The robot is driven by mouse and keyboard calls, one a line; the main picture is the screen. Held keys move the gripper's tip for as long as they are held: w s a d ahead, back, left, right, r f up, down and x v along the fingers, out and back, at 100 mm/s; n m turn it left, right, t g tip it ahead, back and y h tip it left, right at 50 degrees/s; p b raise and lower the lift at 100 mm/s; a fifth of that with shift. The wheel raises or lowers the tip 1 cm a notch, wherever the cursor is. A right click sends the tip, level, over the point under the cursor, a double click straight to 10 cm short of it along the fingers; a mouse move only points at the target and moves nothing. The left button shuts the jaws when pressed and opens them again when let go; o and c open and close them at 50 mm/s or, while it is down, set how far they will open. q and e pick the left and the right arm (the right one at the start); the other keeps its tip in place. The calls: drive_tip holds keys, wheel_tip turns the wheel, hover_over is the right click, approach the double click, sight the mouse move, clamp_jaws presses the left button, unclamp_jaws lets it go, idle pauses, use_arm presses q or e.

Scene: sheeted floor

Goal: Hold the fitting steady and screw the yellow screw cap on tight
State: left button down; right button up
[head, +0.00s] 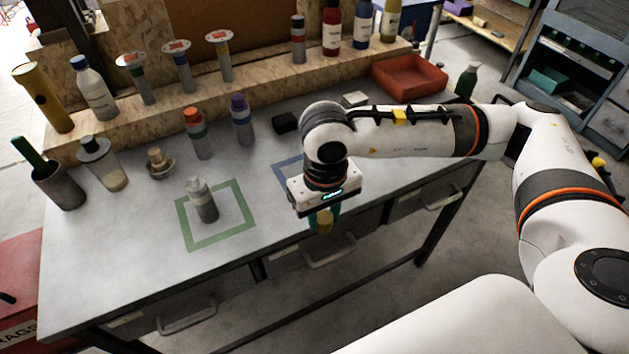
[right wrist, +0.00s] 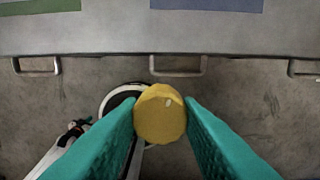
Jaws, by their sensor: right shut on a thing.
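My right gripper (head: 322,212) is shut on the yellow screw cap (head: 324,222), out past the table's front edge. In the right wrist view, the cap (right wrist: 160,113) sits between the two teal fingers of my right gripper (right wrist: 160,112), with floor below it. A grey bottle-like piece with a pale top (head: 203,200), which looks like the fitting, stands upright inside the green square, left of the gripper and well apart from it. No cap shows on its narrow neck. My left gripper does not show clearly in either view.
The table (head: 120,270) carries a green outlined square (head: 216,240) and a blue one (head: 284,172), partly hidden by my right arm. Several bottles and containers stand behind. A red tray (head: 410,77) sits at the back right. Drawer handles (right wrist: 178,72) jut from the table front.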

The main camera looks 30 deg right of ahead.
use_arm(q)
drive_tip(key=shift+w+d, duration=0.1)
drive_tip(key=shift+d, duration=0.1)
use_arm(e)
drive_tip(key=w+a+r+n, duration=0.2)
drive_tip(key=w+a+r, duration=0.4)
drive_tip(key=w+a, duration=0.2)
drive_tip(key=w+a+r+n, duration=0.2)
drive_tip(key=w+a+r, duration=0.4)
drive_tip(key=w+a, duration=0.3)
drive_tip(key=shift+a+r+n, duration=0.25)
drive_tip(key=shift+a+n, duration=0.05)
drive_tip(key=shift+a, duration=0.6)
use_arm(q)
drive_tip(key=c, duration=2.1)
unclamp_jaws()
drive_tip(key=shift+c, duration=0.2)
